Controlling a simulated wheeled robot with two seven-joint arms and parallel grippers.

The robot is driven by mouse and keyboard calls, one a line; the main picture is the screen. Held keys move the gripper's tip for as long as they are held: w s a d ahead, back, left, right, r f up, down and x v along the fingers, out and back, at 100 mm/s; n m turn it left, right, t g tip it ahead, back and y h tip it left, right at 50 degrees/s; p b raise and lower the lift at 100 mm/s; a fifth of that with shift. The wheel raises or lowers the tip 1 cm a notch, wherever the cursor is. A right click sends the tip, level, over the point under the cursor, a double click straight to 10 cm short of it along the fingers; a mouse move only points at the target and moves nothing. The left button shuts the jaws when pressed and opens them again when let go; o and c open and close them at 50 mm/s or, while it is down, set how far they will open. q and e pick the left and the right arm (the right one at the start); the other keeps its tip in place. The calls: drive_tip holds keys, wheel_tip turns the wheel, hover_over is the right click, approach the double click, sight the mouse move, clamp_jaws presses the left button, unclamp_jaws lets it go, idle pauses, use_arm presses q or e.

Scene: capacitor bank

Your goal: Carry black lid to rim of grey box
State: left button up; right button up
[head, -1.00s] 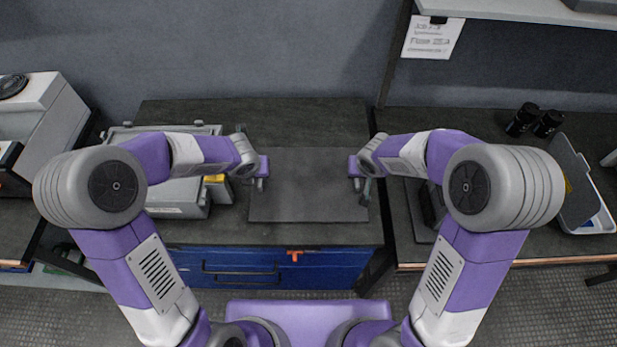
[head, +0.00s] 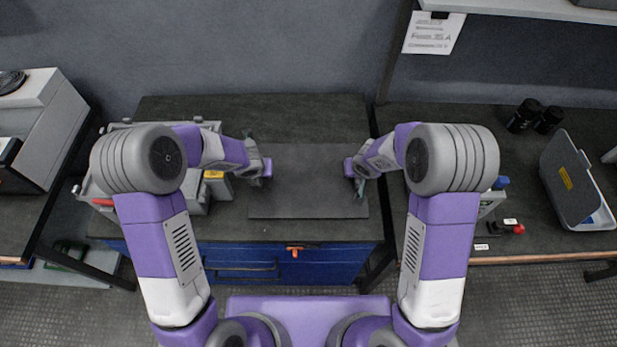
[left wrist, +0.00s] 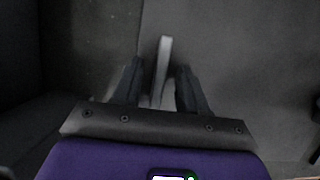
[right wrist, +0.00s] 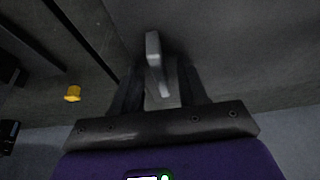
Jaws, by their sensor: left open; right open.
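The black lid (head: 308,180) is a flat dark plate lying on the dark bench, in the middle of the head view. My left gripper (head: 266,169) is at its left edge and my right gripper (head: 350,169) is at its right edge. Both are open. In the left wrist view a pale upright handle (left wrist: 162,68) stands between the fingers. In the right wrist view a similar handle (right wrist: 154,60) stands between the fingers. Contact cannot be told. The grey box (head: 215,125) is to the left of the lid, largely hidden by my left arm.
A blue drawer cabinet (head: 240,268) with an orange catch is under the bench. On the right bench are black cylinders (head: 523,116), an open grey case (head: 568,180) and a red-and-black part (head: 507,228). A grey machine (head: 45,125) stands at far left.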

use_arm(q)
clamp_jaws()
use_arm(e)
clamp_jaws()
use_arm(q)
drive_tip(key=shift+r, duration=0.1)
use_arm(e)
drive_tip(key=shift+r, duration=0.1)
